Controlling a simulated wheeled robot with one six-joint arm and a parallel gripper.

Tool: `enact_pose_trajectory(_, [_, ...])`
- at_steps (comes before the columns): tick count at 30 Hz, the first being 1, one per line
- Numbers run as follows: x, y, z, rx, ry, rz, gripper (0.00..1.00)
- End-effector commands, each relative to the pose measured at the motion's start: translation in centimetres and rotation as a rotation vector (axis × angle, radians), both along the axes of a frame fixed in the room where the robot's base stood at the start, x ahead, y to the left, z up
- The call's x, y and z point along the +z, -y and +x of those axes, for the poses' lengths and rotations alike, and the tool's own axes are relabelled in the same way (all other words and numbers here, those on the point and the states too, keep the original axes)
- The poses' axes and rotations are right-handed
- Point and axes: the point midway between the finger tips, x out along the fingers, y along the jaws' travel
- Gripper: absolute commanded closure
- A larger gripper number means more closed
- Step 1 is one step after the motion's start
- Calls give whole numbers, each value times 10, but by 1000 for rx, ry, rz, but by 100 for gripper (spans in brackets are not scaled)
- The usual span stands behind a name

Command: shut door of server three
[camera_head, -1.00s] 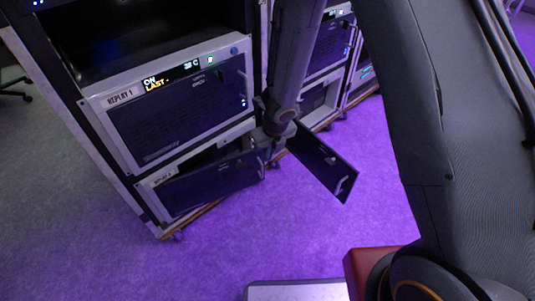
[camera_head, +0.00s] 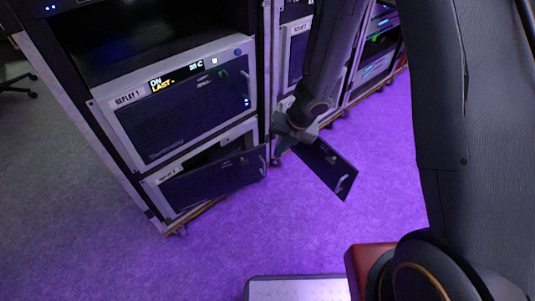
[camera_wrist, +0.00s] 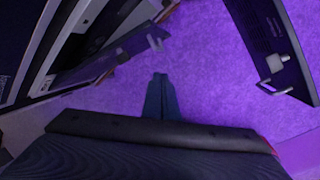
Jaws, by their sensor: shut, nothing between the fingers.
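Two dark lower doors stand open. The left door (camera_head: 212,184) hangs ajar below the unit labelled REPLAY 1. The right door (camera_head: 328,168) sticks out over the floor from the neighbouring rack. The small lower label is too blurred to read, so I cannot tell which door belongs to server three. My gripper (camera_head: 280,155) is between the two doors, partly hidden by my wrist. In the wrist view my gripper (camera_wrist: 160,82) is shut and empty, with the left door (camera_wrist: 105,58) to its left and the right door (camera_wrist: 268,35) to its right, both apart from it.
The REPLAY 1 unit (camera_head: 175,105) is closed above the left door. More racks (camera_head: 375,50) stand at the back right.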

Motion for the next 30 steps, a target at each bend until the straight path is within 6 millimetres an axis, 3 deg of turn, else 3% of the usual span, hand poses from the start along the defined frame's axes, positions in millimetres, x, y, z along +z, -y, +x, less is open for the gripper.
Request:
enact_pose_trajectory(1, [-12, 9, 2, -143, -44, 69, 100])
enact_pose_trajectory(6, [-15, 22, 2, -598, -206, 306, 100])
enact_pose_trajectory(12, [-10, 31, 5, -895, -331, 473, 100])
enact_pose_trajectory(20, [-21, 23, 9, -950, -360, 505, 100])
enact_pose_trajectory(30, [-75, -13, 25, -946, -358, 501, 100])
